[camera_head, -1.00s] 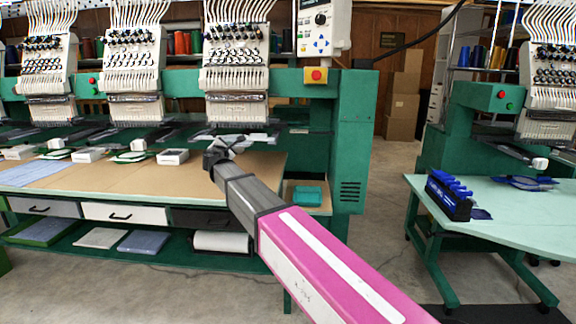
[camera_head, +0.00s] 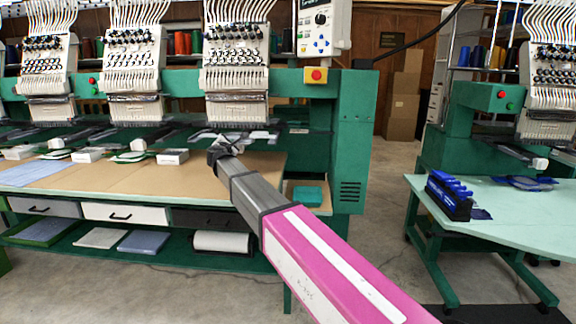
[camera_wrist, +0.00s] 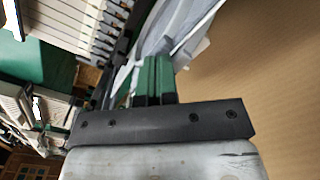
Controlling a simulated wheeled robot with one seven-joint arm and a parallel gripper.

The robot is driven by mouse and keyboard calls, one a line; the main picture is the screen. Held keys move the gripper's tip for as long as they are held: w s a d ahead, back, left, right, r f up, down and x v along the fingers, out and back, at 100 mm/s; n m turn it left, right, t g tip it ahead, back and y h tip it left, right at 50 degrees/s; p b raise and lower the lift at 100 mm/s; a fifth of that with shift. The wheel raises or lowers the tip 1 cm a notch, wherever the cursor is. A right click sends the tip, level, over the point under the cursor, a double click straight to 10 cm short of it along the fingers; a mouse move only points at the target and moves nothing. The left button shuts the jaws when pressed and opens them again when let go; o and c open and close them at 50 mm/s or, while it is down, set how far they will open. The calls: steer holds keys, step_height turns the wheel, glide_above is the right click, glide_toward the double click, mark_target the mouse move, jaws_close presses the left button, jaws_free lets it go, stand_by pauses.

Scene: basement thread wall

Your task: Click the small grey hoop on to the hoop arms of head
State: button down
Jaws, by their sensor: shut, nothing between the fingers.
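The embroidery head (camera_head: 236,62) nearest the control panel stands above the table, behind my gripper (camera_head: 222,146). Flat grey pieces (camera_head: 262,137) lie under this head; I cannot tell hoop from hoop arms there. In the wrist view, my gripper (camera_wrist: 155,78) has its two green fingers shut together with nothing between them. A pale grey and white piece with a curved edge (camera_wrist: 190,30), perhaps the small grey hoop, lies just beyond the fingertips. I cannot tell whether the fingers touch it or whether it is seated on the arms.
The brown tabletop (camera_head: 120,178) is clear in front. White boxes, one of them close by (camera_head: 173,156), line its back edge. A second table (camera_head: 500,215) with a blue rack (camera_head: 449,197) stands at right.

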steer(key=shift+w+d, duration=0.1)
steer(key=shift+w, duration=1.4)
steer(key=s, duration=0.7)
steer(key=shift+a, duration=0.25)
steer(key=shift+s, duration=0.1)
